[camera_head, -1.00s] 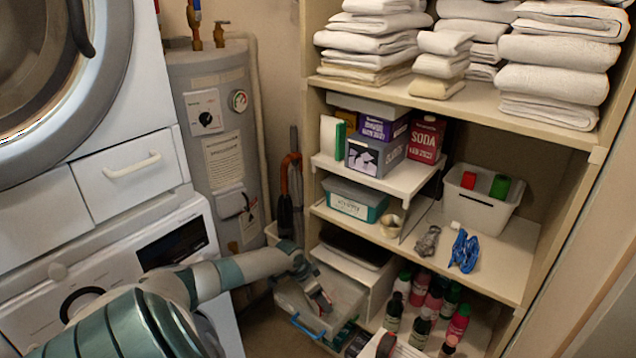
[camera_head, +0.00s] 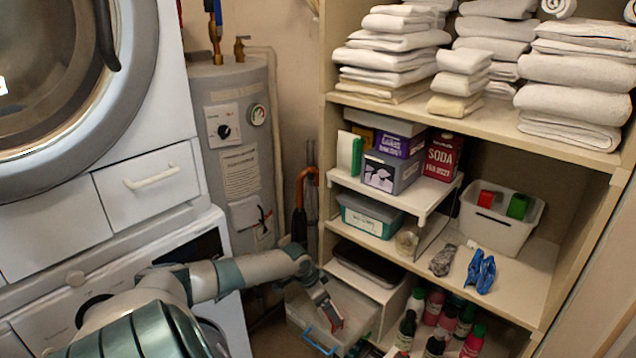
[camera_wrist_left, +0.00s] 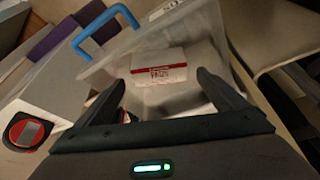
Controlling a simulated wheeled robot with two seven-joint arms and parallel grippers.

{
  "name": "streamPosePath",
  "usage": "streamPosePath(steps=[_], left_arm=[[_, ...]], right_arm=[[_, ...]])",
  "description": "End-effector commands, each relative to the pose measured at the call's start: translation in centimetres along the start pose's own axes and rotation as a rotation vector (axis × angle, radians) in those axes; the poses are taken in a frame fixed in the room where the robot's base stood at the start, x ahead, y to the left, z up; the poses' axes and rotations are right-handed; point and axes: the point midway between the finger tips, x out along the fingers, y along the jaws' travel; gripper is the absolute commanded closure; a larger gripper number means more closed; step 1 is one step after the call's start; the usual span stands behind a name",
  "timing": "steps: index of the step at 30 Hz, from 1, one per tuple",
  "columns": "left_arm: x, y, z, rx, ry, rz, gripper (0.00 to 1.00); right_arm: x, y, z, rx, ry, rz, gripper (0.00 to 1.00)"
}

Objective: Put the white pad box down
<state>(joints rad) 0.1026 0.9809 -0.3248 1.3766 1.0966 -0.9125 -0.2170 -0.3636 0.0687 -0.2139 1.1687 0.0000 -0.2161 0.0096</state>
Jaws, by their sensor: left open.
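In the left wrist view the white pad box (camera_wrist_left: 160,67), with a red stripe and printed label, sits in a clear plastic bin (camera_wrist_left: 205,30) with a blue handle (camera_wrist_left: 105,28). My left gripper (camera_wrist_left: 160,86) is open, its two dark fingers apart on either side of the box's near part. Whether they touch the box I cannot tell. In the head view my left gripper (camera_head: 328,309) reaches down into the clear bin (camera_head: 368,309) at the lower shelf; the pad box is not clearly seen there. My right gripper is not in view.
A small white riser (camera_head: 385,290) and several bottles (camera_head: 436,305) stand right of the bin. Above are a teal-sided box (camera_head: 372,217) and a white basket (camera_head: 500,220). In the wrist view a round red-black object (camera_wrist_left: 25,131) lies left of the bin.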

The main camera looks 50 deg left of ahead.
Motion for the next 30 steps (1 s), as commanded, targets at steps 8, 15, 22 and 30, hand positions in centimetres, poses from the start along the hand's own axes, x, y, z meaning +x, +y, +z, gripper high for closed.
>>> streamPosePath(steps=[8,15,22,30], left_arm=[[-5.0,0.0,0.1,0.004,-0.002,-0.001,0.08],[-7.2,0.0,0.0,0.001,-0.001,0.000,0.08],[-7.5,0.1,0.0,0.000,0.000,0.001,0.08],[-7.5,0.1,0.0,0.000,0.000,0.001,0.08]], right_arm=[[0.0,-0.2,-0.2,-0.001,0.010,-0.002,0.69],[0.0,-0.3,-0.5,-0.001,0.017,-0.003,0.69],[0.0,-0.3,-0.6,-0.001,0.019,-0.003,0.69],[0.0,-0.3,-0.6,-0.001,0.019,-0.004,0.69]])
